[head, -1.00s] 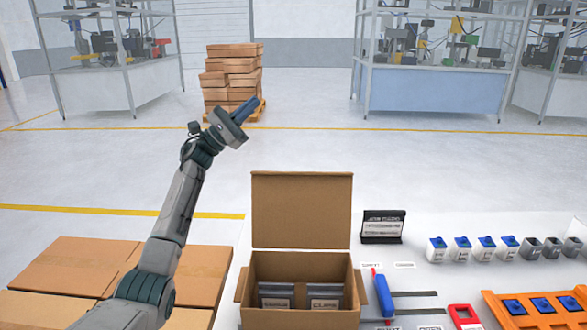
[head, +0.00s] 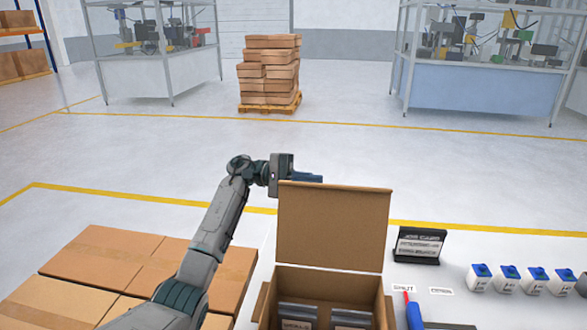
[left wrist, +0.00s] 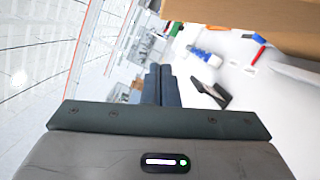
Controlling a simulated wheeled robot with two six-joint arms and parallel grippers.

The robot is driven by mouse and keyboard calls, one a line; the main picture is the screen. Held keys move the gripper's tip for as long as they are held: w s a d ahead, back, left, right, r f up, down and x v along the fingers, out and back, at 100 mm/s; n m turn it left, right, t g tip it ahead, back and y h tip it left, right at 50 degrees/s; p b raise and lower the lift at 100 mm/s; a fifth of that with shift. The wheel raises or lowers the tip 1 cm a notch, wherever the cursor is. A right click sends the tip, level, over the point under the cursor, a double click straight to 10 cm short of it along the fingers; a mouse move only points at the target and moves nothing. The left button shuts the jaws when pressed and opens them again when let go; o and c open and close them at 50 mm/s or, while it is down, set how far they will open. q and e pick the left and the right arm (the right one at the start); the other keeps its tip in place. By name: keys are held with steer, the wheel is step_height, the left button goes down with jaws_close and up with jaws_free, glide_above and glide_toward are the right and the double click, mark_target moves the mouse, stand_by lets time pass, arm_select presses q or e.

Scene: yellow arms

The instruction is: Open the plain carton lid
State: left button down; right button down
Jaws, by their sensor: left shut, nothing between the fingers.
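The plain brown carton (head: 264,306) stands open on the white table in the head view. Its lid (head: 333,228) stands upright at the carton's back edge. Two dark packs with pale labels (head: 297,323) lie inside. My left gripper (head: 312,178) is shut and empty, at the upper left corner of the lid and seemingly behind it. I cannot tell whether it touches the lid. In the left wrist view its closed fingers (left wrist: 161,86) show with nothing between them, and a brown cardboard panel (left wrist: 240,28) is at upper right. My right gripper is not in view.
Flat brown cartons (head: 90,252) lie at left below my left arm. A black card holder (head: 419,246) stands right of the lid. A blue-handled tool (head: 414,315) and several white-and-blue containers (head: 508,278) are further right.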

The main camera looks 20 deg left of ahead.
arm_select(q)
steer(key=s+d+p, duration=0.1)
steer(key=s+d+r+p, duration=0.1)
steer(key=s+d+p, duration=0.1)
steer(key=shift+s+d+r+p, duration=0.25)
steer(key=shift+d+r+p, duration=0.1)
steer(key=shift+d+r, duration=0.05)
